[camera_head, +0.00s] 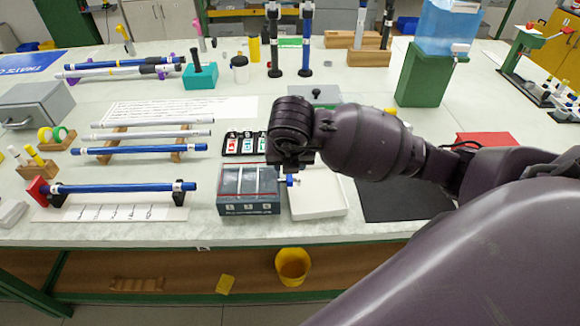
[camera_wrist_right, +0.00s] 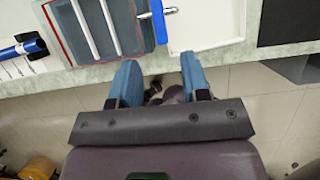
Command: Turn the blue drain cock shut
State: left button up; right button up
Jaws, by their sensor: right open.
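The blue drain cock (camera_head: 291,181) sticks out from the right side of the grey box-like bath (camera_head: 248,209). In the right wrist view the cock (camera_wrist_right: 158,22) shows as an upright blue part with a short pale piece across it, at the bath (camera_wrist_right: 140,35). My right gripper (camera_wrist_right: 158,68) is open and empty, its blue-padded fingers apart. In that view the cock lies beyond the fingertips, roughly in line with the gap, and nothing touches it. In the head view my right wrist hides part of the bath's far right corner and the fingers. My left gripper is not in view.
A white tray (camera_head: 318,206) sits right of the bath, with a dark mat (camera_head: 400,200) farther right. A blue rod (camera_head: 120,188) lies on supports at left. A small rack of bottles (camera_head: 244,144) stands behind the bath. A yellow bucket (camera_head: 293,266) is below the table.

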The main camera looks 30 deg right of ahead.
jog(key=shift+v, duration=1.25)
